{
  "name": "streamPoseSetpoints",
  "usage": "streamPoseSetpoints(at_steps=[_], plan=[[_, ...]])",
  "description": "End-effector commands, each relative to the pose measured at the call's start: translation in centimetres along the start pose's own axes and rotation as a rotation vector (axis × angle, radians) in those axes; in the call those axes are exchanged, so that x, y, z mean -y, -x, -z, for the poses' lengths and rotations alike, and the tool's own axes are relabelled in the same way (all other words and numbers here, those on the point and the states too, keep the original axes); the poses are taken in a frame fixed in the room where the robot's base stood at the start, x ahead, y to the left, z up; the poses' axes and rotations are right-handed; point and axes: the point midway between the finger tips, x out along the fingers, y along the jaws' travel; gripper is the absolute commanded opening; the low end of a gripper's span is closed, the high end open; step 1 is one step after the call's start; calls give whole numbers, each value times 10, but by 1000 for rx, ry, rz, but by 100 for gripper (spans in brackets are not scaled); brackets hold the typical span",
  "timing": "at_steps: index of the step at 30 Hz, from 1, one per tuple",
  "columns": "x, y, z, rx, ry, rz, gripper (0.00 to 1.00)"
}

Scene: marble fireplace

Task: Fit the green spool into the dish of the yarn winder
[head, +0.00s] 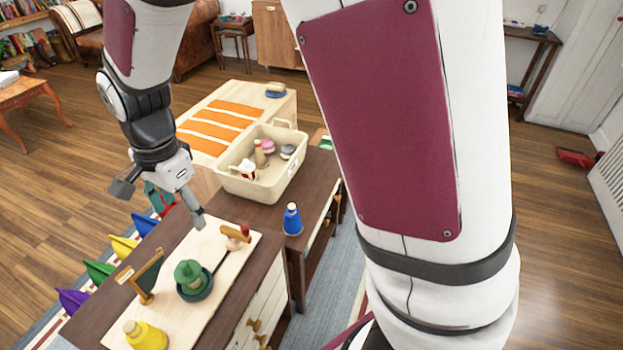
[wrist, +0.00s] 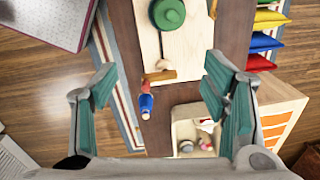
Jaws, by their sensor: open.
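The green spool (head: 188,272) stands upright on the dark dish (head: 207,289) of the yarn winder, whose pale wooden board (head: 222,262) lies on the brown cabinet top. The dish rim shows around its base; I cannot tell how deeply it sits. In the wrist view the green spool (wrist: 170,14) is at the top edge, seen from above, and hides most of the dish. My gripper (head: 160,203) is open and empty, above the cabinet and behind the spool, apart from it. In the wrist view its teal finger pads (wrist: 158,78) are wide apart with nothing between them gripped.
A yellow spool (head: 146,336) is at the near end. A blue spool (head: 292,220) stands right of the board. A cream bin (head: 238,187) and several coloured bags (head: 100,270) flank it.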

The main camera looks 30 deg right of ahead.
Motion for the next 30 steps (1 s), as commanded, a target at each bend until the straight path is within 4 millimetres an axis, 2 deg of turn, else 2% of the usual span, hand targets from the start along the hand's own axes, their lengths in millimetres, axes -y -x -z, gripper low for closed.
streamPoseSetpoints(at_steps=[1, 6, 12, 15, 21, 25, 30], plan=[[-12, 24, 9, -3, 58, 29, 68], [-57, 81, 30, -30, 290, 89, 68], [-120, 130, 45, -103, 564, 141, 68], [-152, 146, 48, -152, 701, 155, 68], [-210, 163, 47, -254, 940, 149, 68], [-232, 166, 45, -298, 1040, 135, 68], [-242, 166, 44, -319, 1093, 124, 68]])
